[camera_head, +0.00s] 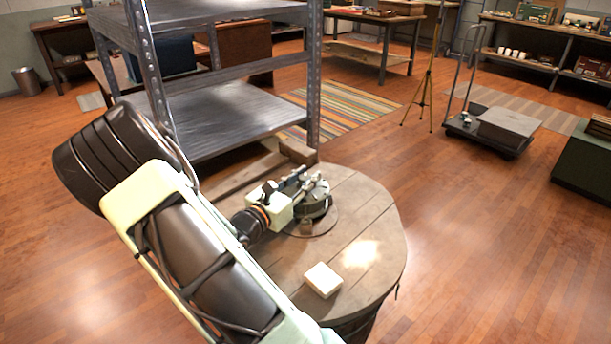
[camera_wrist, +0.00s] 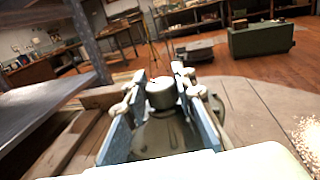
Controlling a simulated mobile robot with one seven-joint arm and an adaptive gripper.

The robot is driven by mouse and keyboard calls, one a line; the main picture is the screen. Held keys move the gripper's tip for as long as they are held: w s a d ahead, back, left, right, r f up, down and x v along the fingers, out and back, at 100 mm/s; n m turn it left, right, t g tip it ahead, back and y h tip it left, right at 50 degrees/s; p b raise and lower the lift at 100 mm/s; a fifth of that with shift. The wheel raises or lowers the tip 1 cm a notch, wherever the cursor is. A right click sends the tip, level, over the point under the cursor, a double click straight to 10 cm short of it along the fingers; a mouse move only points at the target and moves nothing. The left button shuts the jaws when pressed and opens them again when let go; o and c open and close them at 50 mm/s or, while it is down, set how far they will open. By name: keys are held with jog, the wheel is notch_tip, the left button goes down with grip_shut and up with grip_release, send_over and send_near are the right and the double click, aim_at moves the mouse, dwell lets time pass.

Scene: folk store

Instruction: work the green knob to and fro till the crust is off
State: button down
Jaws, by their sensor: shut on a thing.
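My gripper (camera_head: 303,188) reaches in from the left over a round wooden table top. In the wrist view my gripper (camera_wrist: 164,84) has its two blue-padded fingers on either side of a dark grey-green round knob (camera_wrist: 161,95), shut on it. The knob stands upright on a wider dark round body (camera_wrist: 165,135). In the head view that dark fitting (camera_head: 318,207) is partly covered by my fingers and sits on a round plate (camera_head: 325,222). I cannot make out any crust on the knob.
A cream block (camera_head: 323,279) lies on the near part of the wooden table top (camera_head: 372,215). A pale speckled patch (camera_wrist: 308,138) shows at the right in the wrist view. A grey metal shelf (camera_head: 225,115) stands close behind on the left. Floor to the right is open.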

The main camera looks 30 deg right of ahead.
jog(key=m+g+h+p, duration=0.1)
jog(key=m+g, duration=0.1)
jog(key=g, duration=0.1)
jog(key=shift+w+r, duration=0.1)
jog(key=m+g+p, duration=0.1)
jog(key=m+g, duration=0.1)
jog(key=g, duration=0.2)
jog(key=shift+m, duration=0.4)
jog(key=m+g, duration=0.2)
jog(key=g, duration=0.2)
jog(key=shift+f+m+g+b, duration=0.25)
jog(key=shift+m+g+b, duration=0.05)
jog(key=shift+m+g, duration=0.1)
jog(key=shift+r+m+g+y+b, duration=0.1)
jog(key=shift+m+g+y+b, duration=0.2)
jog(key=shift+m+g+y, duration=0.65)
jog(key=shift+g+h, duration=0.25)
jog(key=shift+g, duration=0.2)
jog(key=c, duration=1.6)
grip_release()
